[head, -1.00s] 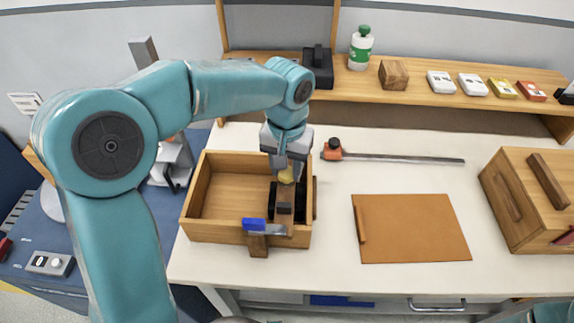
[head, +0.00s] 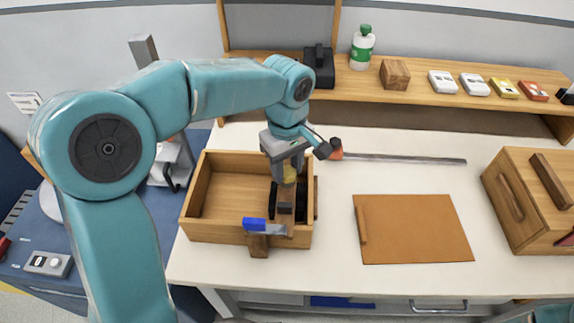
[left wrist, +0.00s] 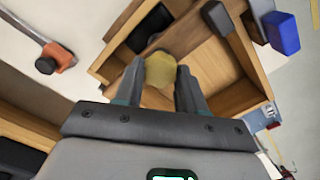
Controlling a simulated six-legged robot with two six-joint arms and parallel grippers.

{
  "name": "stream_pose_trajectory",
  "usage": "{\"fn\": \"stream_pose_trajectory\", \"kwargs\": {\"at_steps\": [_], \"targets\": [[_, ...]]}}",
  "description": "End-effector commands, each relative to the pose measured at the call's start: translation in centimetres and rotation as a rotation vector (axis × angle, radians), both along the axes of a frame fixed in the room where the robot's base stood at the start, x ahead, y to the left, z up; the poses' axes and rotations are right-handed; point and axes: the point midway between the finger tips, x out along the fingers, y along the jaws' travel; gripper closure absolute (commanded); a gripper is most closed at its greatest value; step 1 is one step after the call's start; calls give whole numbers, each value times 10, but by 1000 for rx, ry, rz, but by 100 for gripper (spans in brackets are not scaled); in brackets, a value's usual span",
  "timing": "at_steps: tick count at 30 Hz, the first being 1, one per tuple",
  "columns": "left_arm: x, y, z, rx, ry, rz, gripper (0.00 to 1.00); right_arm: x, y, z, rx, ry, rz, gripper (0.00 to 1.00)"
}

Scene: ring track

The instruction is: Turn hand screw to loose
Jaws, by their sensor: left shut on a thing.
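A yellow knob (head: 290,174) shows at the right part of an open wooden box (head: 192,205), just under my left gripper (head: 288,168). In the left wrist view the rounded yellow knob (left wrist: 160,70) sits between the two dark fingers, and the gripper is shut on it. I take this knob as the hand screw's handle. Its lower end is hidden, so I cannot tell how far the screw is turned. The gripper points down from above. My right gripper does not show.
A wooden piece with a blue block (head: 253,224) stands at the box's front wall. A bar clamp (head: 400,158) with an orange head lies behind a brown board (head: 415,230). A wooden case (head: 530,190) stands at right. A shelf (head: 440,97) runs along the back.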

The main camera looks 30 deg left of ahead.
Motion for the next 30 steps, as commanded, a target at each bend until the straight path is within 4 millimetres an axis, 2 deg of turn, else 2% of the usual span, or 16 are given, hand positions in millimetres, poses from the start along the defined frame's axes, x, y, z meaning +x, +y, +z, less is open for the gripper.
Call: {"fn": "stream_pose_trajectory", "kwargs": {"at_steps": [12, 27, 28, 30], "targets": [[-1, -1, -1, -1, 6, 149, 91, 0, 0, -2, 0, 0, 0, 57], [-1, -1, 0, -1, 4, 163, 91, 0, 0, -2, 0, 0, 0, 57], [-1, -1, 0, -2, 4, 163, 51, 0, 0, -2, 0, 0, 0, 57], [-1, -1, 0, -1, 3, 163, 35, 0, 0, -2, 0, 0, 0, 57]]}}
